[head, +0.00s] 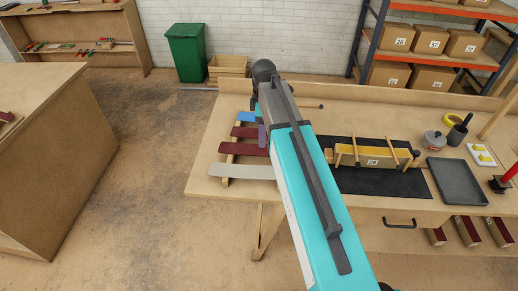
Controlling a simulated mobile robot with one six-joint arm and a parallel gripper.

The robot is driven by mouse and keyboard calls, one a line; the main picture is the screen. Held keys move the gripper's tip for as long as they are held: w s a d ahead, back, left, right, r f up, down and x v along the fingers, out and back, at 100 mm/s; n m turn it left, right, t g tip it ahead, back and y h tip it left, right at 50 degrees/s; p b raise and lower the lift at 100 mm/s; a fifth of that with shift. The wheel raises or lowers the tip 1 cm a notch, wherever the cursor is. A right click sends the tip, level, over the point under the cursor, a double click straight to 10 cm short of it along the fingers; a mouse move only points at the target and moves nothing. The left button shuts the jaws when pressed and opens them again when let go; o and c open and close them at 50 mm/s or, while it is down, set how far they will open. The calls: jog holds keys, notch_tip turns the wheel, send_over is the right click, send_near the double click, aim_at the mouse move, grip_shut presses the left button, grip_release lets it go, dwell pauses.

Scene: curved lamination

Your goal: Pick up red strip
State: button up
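Two dark red strips lie on the wooden rack (227,157) at the left end of the workbench. The farther red strip (243,132) and the nearer red strip (243,150) both run left to right, and their right ends pass behind my arm. A blue strip (247,117) lies beyond them and a light grey strip (240,171) lies nearer. My arm reaches across the bench over the right side of the rack. My gripper cannot be made out; the arm appears to hide it.
A yellow wooden form (372,158) with upright sticks stands on a black mat (385,183). A grey tray (458,181), a can (434,140) and yellow tape (452,119) are farther right. Another wooden table (60,125) stands left, with open floor between.

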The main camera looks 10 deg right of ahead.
aim_at(263, 150)
jog(key=shift+f, duration=1.2)
jog(key=shift+f+p, duration=0.1)
jog(key=shift+p, duration=0.2)
jog(key=shift+w+d+f+p, duration=0.1)
jog(key=shift+f+p, duration=0.45)
jog(key=shift+f, duration=0.7)
jog(key=shift+w+d+f+p, duration=0.1)
jog(key=shift+f+p, duration=0.45)
jog(key=shift+f, duration=0.7)
jog(key=shift+a+f, duration=0.1)
jog(key=shift+f, duration=0.15)
jog(key=c, duration=1.2)
